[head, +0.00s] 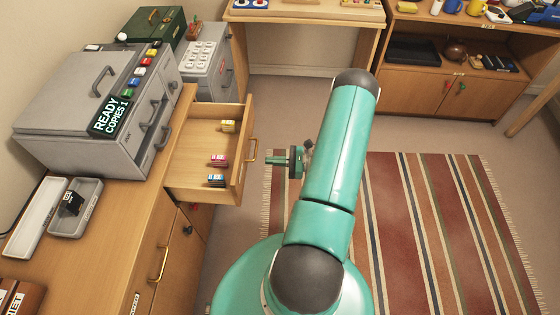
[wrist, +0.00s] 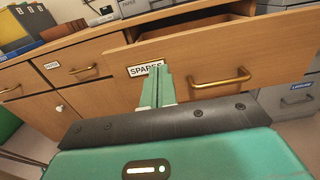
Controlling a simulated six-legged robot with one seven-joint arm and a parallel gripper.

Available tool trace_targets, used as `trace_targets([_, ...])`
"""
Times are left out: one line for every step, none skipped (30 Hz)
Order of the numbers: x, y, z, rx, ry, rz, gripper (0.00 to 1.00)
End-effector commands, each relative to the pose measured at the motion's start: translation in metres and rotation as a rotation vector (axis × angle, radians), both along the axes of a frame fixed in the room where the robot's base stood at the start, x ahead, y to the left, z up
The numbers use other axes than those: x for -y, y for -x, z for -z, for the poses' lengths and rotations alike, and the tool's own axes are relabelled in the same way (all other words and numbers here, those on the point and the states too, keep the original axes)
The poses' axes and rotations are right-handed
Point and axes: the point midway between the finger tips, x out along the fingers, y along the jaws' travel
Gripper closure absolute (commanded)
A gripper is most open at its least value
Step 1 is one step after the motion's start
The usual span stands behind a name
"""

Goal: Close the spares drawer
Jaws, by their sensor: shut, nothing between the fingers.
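The spares drawer (head: 190,162) is pulled out from the wooden bureau in the head view, with several small cartridges inside. Its brass handle (head: 251,149) is on the right-hand front. In the wrist view the drawer front (wrist: 205,65) carries a SPARES label (wrist: 146,69) and a brass handle (wrist: 220,79). My gripper (head: 272,160) is shut and empty, just right of the drawer front. In the wrist view its fingers (wrist: 157,85) point at the front, overlapping the label, left of the handle. I cannot tell whether they touch it.
A grey copier (head: 75,100) and a grey tray (head: 75,215) stand on the bureau top. A grey cabinet (head: 209,65) is behind the drawer. A striped rug (head: 420,220) lies on open floor to the right. Other closed drawers (wrist: 78,70) show at left in the wrist view.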

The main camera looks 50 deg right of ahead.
Motion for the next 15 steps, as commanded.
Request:
trace_targets([-0.008,-0.009,0.0,0.0,-0.001,-0.003,1.0])
trace_targets([-0.012,-0.014,0.0,0.0,-0.001,-0.004,1.0])
trace_targets([-0.017,-0.021,0.0,0.001,-0.001,-0.004,1.0])
trace_targets([-0.021,-0.026,0.0,0.001,-0.001,-0.004,1.0])
trace_targets([-0.025,-0.03,0.0,0.001,-0.001,-0.006,1.0])
trace_targets([-0.03,-0.036,0.0,0.001,-0.001,-0.005,1.0])
trace_targets([-0.033,-0.041,0.0,0.001,0.001,-0.005,1.0])
trace_targets([-0.037,-0.045,0.0,0.001,0.001,-0.006,1.0])
trace_targets([-0.041,-0.05,0.0,0.001,0.001,-0.006,1.0])
trace_targets([-0.043,-0.054,0.0,0.001,0.001,-0.005,1.0])
trace_targets([-0.046,-0.057,0.0,0.001,0.001,-0.006,1.0])
trace_targets([-0.049,-0.06,0.0,0.001,0.001,-0.007,1.0])
trace_targets([-0.05,-0.062,0.0,0.001,0.001,-0.006,1.0])
trace_targets([-0.051,-0.064,0.0,0.001,0.001,-0.005,1.0])
trace_targets([-0.052,-0.066,0.0,0.0,0.001,-0.004,1.0])
